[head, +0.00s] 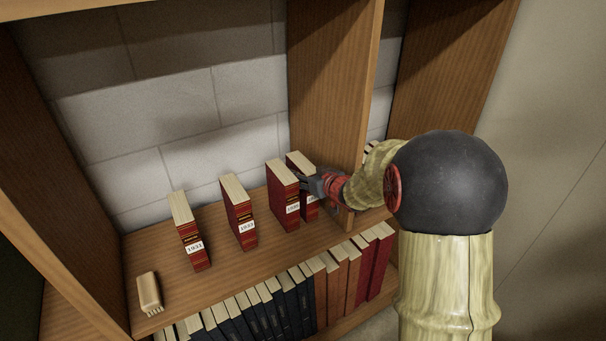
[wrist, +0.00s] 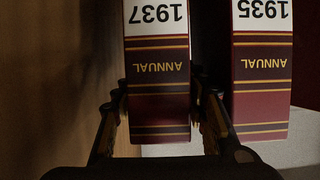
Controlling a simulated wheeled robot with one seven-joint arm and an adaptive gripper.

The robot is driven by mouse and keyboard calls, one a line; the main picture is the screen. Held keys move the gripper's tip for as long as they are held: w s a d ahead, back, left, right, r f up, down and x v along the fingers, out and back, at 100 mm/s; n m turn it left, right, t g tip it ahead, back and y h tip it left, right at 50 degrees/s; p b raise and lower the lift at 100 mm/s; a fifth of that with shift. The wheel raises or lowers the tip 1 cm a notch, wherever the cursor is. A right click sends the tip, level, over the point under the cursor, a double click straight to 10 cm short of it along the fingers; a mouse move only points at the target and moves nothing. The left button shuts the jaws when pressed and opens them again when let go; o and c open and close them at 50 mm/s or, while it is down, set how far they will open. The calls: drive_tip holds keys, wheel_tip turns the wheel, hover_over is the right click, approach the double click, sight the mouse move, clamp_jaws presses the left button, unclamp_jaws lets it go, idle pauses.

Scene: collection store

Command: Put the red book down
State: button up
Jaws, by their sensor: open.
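The red book labelled 1937 (wrist: 158,75) stands upright at the right end of a row of red books, beside the wooden divider. In the head view this book (head: 301,161) is partly hidden by my gripper (head: 310,185) and appears to rest on the shelf board (head: 225,272). In the wrist view my gripper (wrist: 160,112) is open, with one finger on each side of the book's spine. I cannot tell whether the fingers touch it. The red book labelled 1935 (wrist: 261,75) stands just beside it, and also shows in the head view (head: 284,190).
Two more red books, 1931 (head: 188,230) and another (head: 238,212), stand upright with gaps between them. A small cream object (head: 149,292) lies at the shelf's left end. The wooden divider (head: 335,90) is close on the right. A lower shelf holds many dark and red books (head: 280,305).

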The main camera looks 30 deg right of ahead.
drive_tip(key=shift+s+r, duration=0.1)
drive_tip(key=shift+r, duration=0.1)
drive_tip(key=s+a+r+m+g+h+p, duration=0.1)
drive_tip(key=s+a+r+g+h+p, duration=0.1)
drive_tip(key=s+r, duration=0.6)
drive_tip(key=s+a+r+m+g+h+p, duration=0.15)
drive_tip(key=s+r, duration=0.35)
drive_tip(key=s, duration=0.6)
drive_tip(key=s+a+f+n+g+y, duration=0.2)
drive_tip(key=s+a+g+y, duration=0.1)
drive_tip(key=s+a, duration=1.3)
drive_tip(key=s+g, duration=0.1)
drive_tip(key=s, duration=0.2)
drive_tip(key=shift+f, duration=0.15)
drive_tip(key=shift+f+b, duration=0.7)
